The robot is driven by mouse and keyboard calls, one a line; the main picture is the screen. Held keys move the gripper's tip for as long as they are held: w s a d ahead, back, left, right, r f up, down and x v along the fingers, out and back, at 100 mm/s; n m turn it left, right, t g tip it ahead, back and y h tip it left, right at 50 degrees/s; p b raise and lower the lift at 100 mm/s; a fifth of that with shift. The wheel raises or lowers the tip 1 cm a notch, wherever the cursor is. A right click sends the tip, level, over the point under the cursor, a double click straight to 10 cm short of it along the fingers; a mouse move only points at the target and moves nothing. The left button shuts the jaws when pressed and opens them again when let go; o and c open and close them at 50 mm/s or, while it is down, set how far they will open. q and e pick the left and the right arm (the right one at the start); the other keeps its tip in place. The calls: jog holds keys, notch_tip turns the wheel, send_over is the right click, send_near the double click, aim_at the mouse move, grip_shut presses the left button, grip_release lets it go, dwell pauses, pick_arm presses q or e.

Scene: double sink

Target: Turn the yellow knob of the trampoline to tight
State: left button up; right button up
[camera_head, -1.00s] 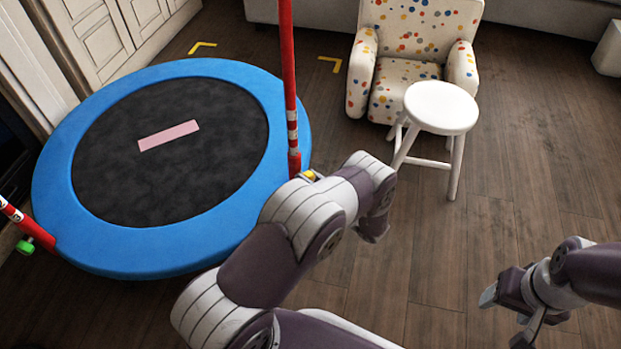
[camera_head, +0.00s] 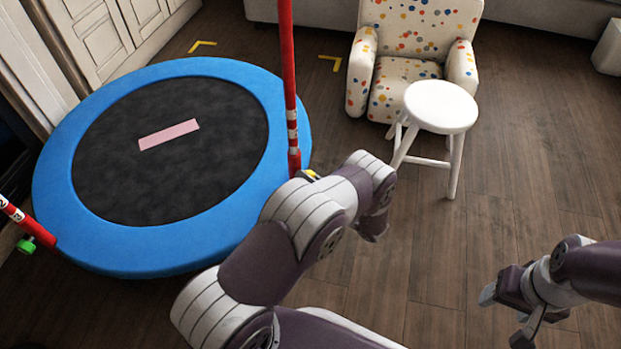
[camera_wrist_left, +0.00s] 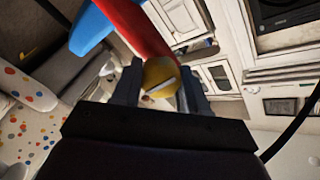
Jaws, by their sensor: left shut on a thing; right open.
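The trampoline (camera_head: 100,240) has a blue rim and a dark mat, and stands at the left in the head view. A red pole (camera_head: 289,70) rises at its right side. The yellow knob (camera_head: 312,174) sits low on that pole, mostly hidden behind my left arm. In the left wrist view the yellow knob (camera_wrist_left: 160,78), with a pale mark across its face, is between the fingers of my left gripper (camera_wrist_left: 158,88), which is shut on it. My right gripper (camera_head: 505,310) is open and empty above the floor at the lower right.
A green knob (camera_head: 26,245) is on another red pole (camera_head: 14,212) at the left. A white stool (camera_head: 441,106) and a dotted armchair (camera_head: 405,85) stand behind my arms. Wooden floor (camera_head: 500,190) is clear at the right. A pink strip (camera_head: 168,135) lies on the mat.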

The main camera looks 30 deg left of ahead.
pick_arm(q)
jog(key=shift+w+r, duration=0.1)
jog(key=o, duration=1.1)
jog(key=shift+c, duration=0.2)
jog(key=p+v, duration=0.3)
jog(key=v, duration=1)
jog(key=shift+p, duration=0.3)
